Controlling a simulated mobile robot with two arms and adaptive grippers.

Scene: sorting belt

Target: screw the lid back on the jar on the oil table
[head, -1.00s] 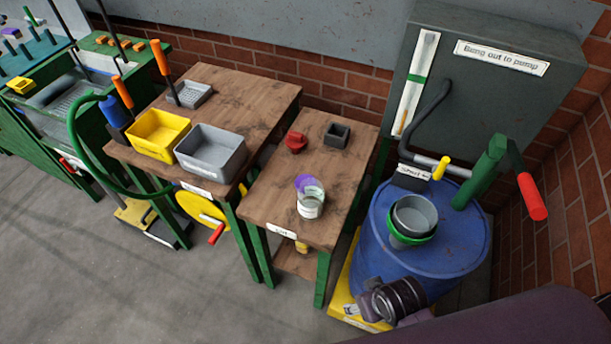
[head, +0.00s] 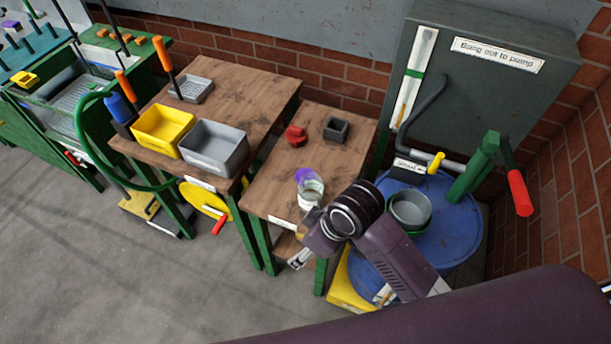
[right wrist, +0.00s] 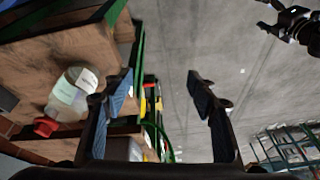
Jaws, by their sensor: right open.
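A clear glass jar (head: 311,191) stands upright on the small wooden table (head: 345,160), near its front edge. A purple patch (head: 303,175) shows at the jar's mouth; I cannot tell whether it is a part of the jar. A red knobbed piece (head: 296,135), perhaps the lid, lies behind the jar. In the right wrist view, the jar (right wrist: 70,92) and red piece (right wrist: 46,127) are left of my fingers. My right gripper (right wrist: 165,82) is open and empty, in front of the table's front edge. A dark gripper (right wrist: 296,20), probably my left, shows at top right; its jaws are unclear.
A dark square cup (head: 337,129) stands at the small table's back. A blue drum (head: 455,225) with a grey bucket (head: 411,208) and a green, red-handled pump (head: 480,170) stands right. Yellow (head: 163,130) and grey (head: 212,147) bins occupy the left table.

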